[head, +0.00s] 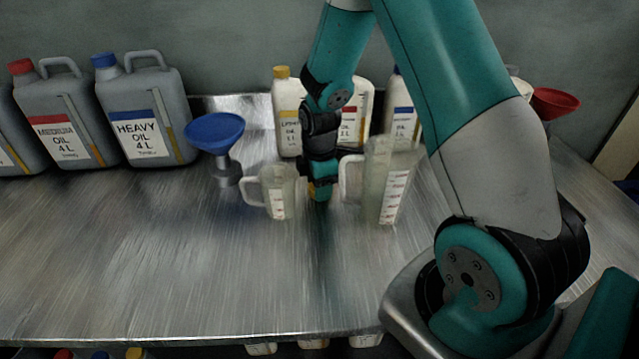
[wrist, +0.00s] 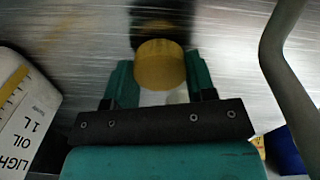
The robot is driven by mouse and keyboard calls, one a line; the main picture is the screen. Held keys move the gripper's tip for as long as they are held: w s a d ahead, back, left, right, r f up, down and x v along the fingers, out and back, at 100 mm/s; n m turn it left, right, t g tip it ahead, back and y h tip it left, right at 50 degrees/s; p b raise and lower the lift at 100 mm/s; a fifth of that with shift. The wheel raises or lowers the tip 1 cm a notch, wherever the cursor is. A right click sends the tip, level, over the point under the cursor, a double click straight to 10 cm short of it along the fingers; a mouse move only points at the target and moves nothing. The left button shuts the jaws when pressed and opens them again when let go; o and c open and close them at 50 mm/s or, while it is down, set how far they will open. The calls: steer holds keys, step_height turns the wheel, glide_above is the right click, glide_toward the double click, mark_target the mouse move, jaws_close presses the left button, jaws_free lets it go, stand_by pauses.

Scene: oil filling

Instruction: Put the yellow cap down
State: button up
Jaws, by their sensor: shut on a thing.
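The yellow cap (wrist: 160,64) is a short round disc between the two teal fingers of my gripper (wrist: 158,80) in the wrist view. My gripper is shut on the cap and holds it over the metal table. In the head view my gripper (head: 320,192) points down between the small measuring jug and the tall measuring jug, near the table top. A dark shadow or reflection lies just beyond the cap. I cannot tell whether the cap touches the table.
A small jug (head: 280,192) and a tall jug (head: 388,185) stand close on either side. A blue funnel (head: 215,132), grey oil canisters (head: 148,112) and white bottles (head: 287,112) stand behind. A red funnel (head: 553,102) is at right. The front left table (head: 150,260) is clear.

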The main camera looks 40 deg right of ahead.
steer(key=shift+f+b, duration=0.3)
steer(key=shift+f, duration=0.15)
steer(key=o, duration=0.9)
steer(key=shift+r, duration=0.1)
steer(key=shift+r, duration=0.1)
step_height(320, 180, up, 12)
steer(key=s+a+r+m+y, duration=0.1)
steer(key=s+a+r+m, duration=0.1)
steer(key=s+a+r, duration=0.3)
steer(key=s+a+r+m+y, duration=0.1)
steer(key=s+a+r, duration=0.2)
steer(key=a, duration=0.5)
steer(key=s+a+r+m, duration=0.1)
steer(key=s+a, duration=0.1)
steer(key=s, duration=0.2)
steer(key=s+a+r+m+y, duration=0.1)
steer(key=s+a, duration=0.2)
steer(key=s, duration=0.1)
steer(key=s+a+r+m+y, duration=0.1)
steer(key=s+a+m, duration=0.1)
steer(key=s, duration=0.3)
steer(key=shift+s+a+r+p, duration=0.1)
steer(key=shift+a+r+p, duration=0.2)
steer(key=shift+a, duration=0.4)
